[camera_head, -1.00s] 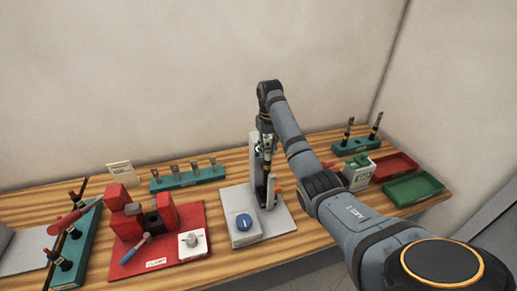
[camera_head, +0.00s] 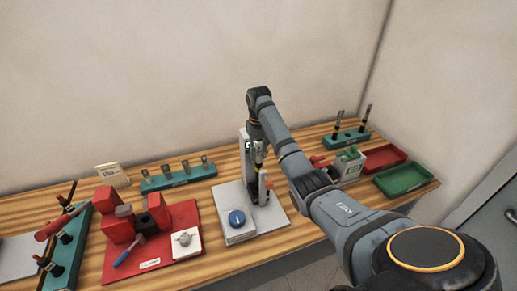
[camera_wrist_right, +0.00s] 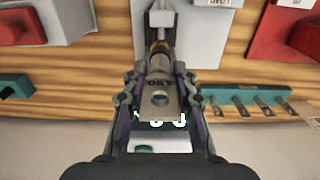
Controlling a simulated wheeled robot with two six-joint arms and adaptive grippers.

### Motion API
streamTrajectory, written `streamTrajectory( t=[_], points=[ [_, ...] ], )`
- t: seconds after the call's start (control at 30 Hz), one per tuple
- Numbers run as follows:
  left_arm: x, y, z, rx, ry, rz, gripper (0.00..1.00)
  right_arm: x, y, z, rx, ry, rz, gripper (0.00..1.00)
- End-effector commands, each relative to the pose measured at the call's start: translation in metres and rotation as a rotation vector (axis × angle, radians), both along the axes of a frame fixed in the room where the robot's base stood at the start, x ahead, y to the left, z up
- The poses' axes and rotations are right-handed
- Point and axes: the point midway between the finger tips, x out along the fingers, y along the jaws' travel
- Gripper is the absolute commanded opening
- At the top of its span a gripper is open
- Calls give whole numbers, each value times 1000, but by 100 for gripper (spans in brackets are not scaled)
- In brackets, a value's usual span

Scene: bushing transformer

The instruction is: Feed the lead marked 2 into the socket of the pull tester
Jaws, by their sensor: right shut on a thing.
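The pull tester (camera_head: 235,228) is a grey plate with an upright column and a blue knob, in the middle of the bench. My right gripper (camera_head: 259,160) is above its plate, in front of the column, pointing down. In the right wrist view the gripper (camera_wrist_right: 160,88) is shut on the lead (camera_wrist_right: 160,98), a flat metal lug with a hole and dark lettering. I cannot read a 2 on it. The lead's brass-coloured far part (camera_wrist_right: 158,48) points at the grey tester part (camera_wrist_right: 161,18); I cannot tell whether it is inside the socket. My left gripper is out of view.
A red clamp base (camera_head: 155,262) stands left of the tester. A teal rack (camera_head: 178,178) with several lugs is behind it. Another teal rack (camera_head: 346,137), a green-topped box (camera_head: 349,160), a red tray (camera_head: 382,154) and a green tray (camera_head: 406,180) are to the right.

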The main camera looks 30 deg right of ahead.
Motion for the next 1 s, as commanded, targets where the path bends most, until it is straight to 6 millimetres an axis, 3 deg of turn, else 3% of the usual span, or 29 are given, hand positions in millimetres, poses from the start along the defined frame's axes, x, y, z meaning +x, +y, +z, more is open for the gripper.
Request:
streamTrajectory(
  t=[0.6, 1.0],
  points=[
    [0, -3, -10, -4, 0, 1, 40, 0, 0, -44, 1, 1, 1, 0],
    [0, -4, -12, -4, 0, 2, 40, 0, 0, -56, 0, 0, 1, 0]
  ],
)
